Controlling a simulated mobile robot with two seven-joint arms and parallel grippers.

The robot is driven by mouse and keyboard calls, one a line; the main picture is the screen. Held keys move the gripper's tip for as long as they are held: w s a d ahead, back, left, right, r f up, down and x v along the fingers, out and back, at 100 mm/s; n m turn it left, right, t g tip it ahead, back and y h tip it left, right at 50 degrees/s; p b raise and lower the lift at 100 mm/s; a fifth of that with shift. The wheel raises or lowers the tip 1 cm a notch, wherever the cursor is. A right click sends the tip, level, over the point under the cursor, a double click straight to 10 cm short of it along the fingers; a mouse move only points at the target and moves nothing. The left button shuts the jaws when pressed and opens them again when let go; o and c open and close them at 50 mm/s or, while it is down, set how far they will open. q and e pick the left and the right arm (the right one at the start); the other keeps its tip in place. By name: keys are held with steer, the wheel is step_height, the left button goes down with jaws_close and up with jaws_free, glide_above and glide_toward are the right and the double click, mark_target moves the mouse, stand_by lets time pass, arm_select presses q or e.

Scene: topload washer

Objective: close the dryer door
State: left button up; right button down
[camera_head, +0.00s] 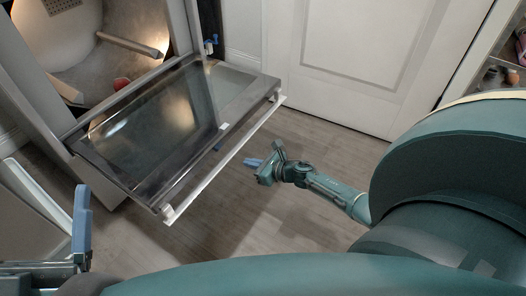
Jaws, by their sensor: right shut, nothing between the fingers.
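The dryer door (165,130) hangs open, folded out and down from the front of the machine. It has a dark frame, a glass pane and a pale bar (225,160) along its outer edge. The open machine (35,95) is at upper left, its lit inside showing. My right gripper (254,163) is shut and empty, just beyond the bar on its right side. I see no clear contact with the door. My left gripper (82,225) is at the lower left edge, apart from the door. Only one blue finger shows clearly, so its opening is unclear.
A white panelled room door (345,60) stands behind. Bare wooden floor (310,220) lies between it and the machine door. A shelf with small items (490,77) is at far right. A small red thing (122,84) shows at the machine's opening.

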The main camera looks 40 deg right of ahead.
arm_select(q)
steer(key=shift+s+f+n+g+y+p, duration=0.1)
steer(key=shift+f+n+g+y+p, duration=0.2)
steer(key=shift+f+n+y+p, duration=0.5)
arm_select(e)
steer(key=shift+w+a+r, duration=0.2)
steer(key=shift+w+r, duration=0.25)
steer(key=shift+r, duration=0.4)
steer(key=shift+w+a+r, duration=0.2)
steer(key=shift+w+r, duration=0.2)
steer(key=shift+r, duration=0.4)
arm_select(q)
steer(key=shift+p, duration=0.3)
arm_select(e)
steer(key=shift+r, duration=0.1)
